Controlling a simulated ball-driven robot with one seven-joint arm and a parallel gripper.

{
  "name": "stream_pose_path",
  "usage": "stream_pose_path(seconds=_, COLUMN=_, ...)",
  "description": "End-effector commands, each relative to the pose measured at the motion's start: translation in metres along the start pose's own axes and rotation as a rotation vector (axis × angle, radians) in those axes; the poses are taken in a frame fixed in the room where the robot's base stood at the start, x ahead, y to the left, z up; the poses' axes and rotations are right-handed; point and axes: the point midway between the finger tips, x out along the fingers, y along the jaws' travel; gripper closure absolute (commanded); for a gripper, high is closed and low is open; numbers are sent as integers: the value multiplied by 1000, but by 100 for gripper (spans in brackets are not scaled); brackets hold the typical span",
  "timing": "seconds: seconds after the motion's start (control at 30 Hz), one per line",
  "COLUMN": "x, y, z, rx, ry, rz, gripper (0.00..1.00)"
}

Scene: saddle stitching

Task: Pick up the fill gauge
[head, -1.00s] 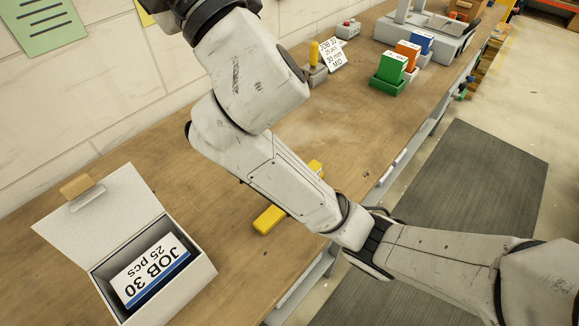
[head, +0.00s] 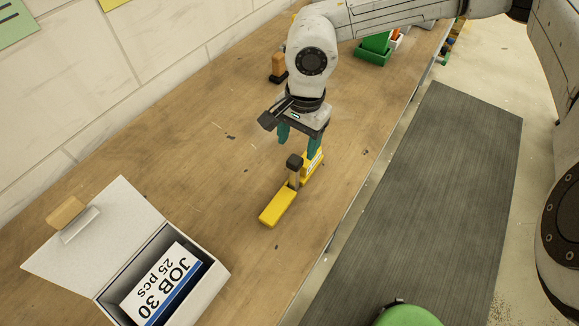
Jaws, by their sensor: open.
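The fill gauge, which I take to be the yellow piece (head: 277,208) with an upright post and a black knob, lies on the wooden bench in the head view. Its yellow far end carries a white label. My gripper (head: 299,140) points down with two teal fingers spread apart and nothing between them. It is just beyond the black knob in the picture. The right finger overlaps the labelled far end; I cannot tell if they touch.
An open white box (head: 205,286) with JOB 30 cards stands at the near left, its lid leaning back. A green holder (head: 372,57) is at the far right of the bench. The bench around the gauge is clear. A dark mat (head: 430,200) lies on the floor.

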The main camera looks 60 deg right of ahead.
Motion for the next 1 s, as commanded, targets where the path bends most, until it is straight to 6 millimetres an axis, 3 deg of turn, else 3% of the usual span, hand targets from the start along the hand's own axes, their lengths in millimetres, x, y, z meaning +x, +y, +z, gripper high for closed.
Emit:
stream_pose_path(seconds=0.03, x=1, y=7, z=-12, rx=3, ry=31, rz=21, gripper=36)
stream_pose_path(seconds=0.17, x=9, y=16, z=-25, rx=3, ry=64, rz=46, gripper=36)
stream_pose_path(seconds=0.4, x=44, y=16, z=-27, rx=3, ry=64, rz=46, gripper=36)
stream_pose_path(seconds=0.73, x=67, y=14, z=-29, rx=4, ry=61, rz=45, gripper=36)
stream_pose_path(seconds=1.0, x=101, y=11, z=-33, rx=4, ry=61, rz=45, gripper=36)
